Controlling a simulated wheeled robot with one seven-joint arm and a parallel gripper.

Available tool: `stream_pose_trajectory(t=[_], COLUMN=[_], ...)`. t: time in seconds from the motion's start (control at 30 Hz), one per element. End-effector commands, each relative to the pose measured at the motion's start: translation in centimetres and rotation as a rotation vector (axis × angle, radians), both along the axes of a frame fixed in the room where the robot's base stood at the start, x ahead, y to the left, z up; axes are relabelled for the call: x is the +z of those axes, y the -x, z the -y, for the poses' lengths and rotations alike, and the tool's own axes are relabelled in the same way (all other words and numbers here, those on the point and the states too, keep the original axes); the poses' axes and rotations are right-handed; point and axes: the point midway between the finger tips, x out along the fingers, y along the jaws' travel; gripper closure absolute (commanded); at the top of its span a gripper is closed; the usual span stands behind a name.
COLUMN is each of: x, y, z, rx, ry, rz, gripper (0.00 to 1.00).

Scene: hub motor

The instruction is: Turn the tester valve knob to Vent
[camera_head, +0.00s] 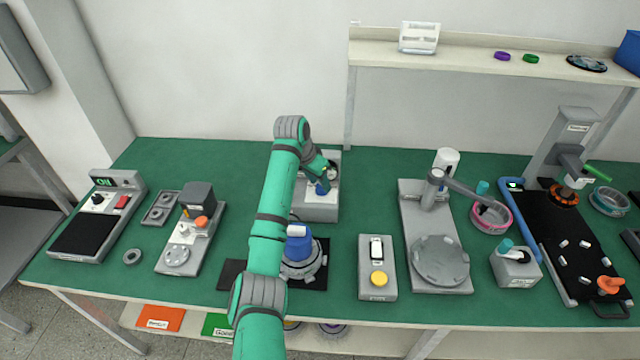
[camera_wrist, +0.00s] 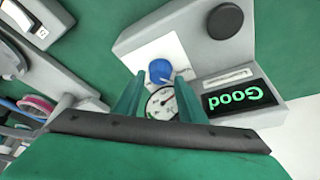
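The tester (camera_head: 318,211) is a light grey box near the back middle of the green table, partly covered by my arm. In the wrist view its face (camera_wrist: 140,45) shows a round blue valve knob (camera_wrist: 160,71), a white dial gauge (camera_wrist: 162,103) and a screen (camera_wrist: 240,97) reading "Good". The knob also shows in the head view (camera_head: 322,188). My gripper (camera_wrist: 160,78) is open, its two green fingers pointing at the tester face on either side of the knob, with small gaps visible. The gripper partly covers the gauge. The knob's pointer and the Vent label are not readable.
A hub motor with a blue top (camera_head: 299,247) stands on a black mat under my arm. A grey box with a yellow button (camera_head: 378,279) and a stand with a round plate (camera_head: 440,262) are to the right. A shelf (camera_head: 470,62) is above the back right.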

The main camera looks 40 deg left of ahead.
Motion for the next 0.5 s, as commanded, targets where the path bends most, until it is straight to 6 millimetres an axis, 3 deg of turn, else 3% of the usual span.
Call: stream_pose_trajectory(t=[0.2,0.5], x=[-1.6,-1.7], y=[-0.5,-0.6], z=[0.0,0.0], rx=[0.001,0.001], ry=[0.0,0.0], rz=[0.0,0.001], gripper=[0.63,0.63])
